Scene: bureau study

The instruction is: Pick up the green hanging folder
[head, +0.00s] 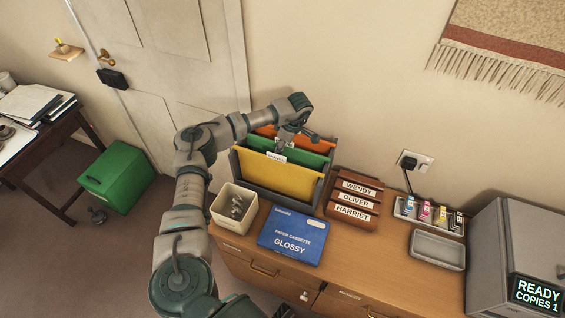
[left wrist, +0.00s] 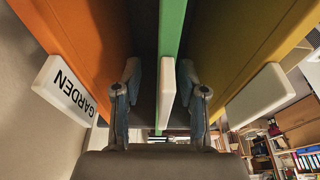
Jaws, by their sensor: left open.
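The green hanging folder (head: 312,159) stands upright in the grey file box (head: 240,170), between an orange folder (head: 266,131) and a yellow folder (head: 280,181). My left gripper (head: 284,146) is at the green folder's top edge. In the left wrist view the gripper (left wrist: 158,82) is open. Its fingers stand on either side of the green folder (left wrist: 172,30) and its white tab, with gaps showing. The orange folder's tab reads GARDEN (left wrist: 72,92). My right gripper is not in view.
On the wooden cabinet (head: 390,262), a cream bin (head: 221,212), a blue paper cassette box (head: 293,237) and brown name trays (head: 352,200) stand close to the file box. A grey printer (head: 500,240) is at the right. The wall is close behind.

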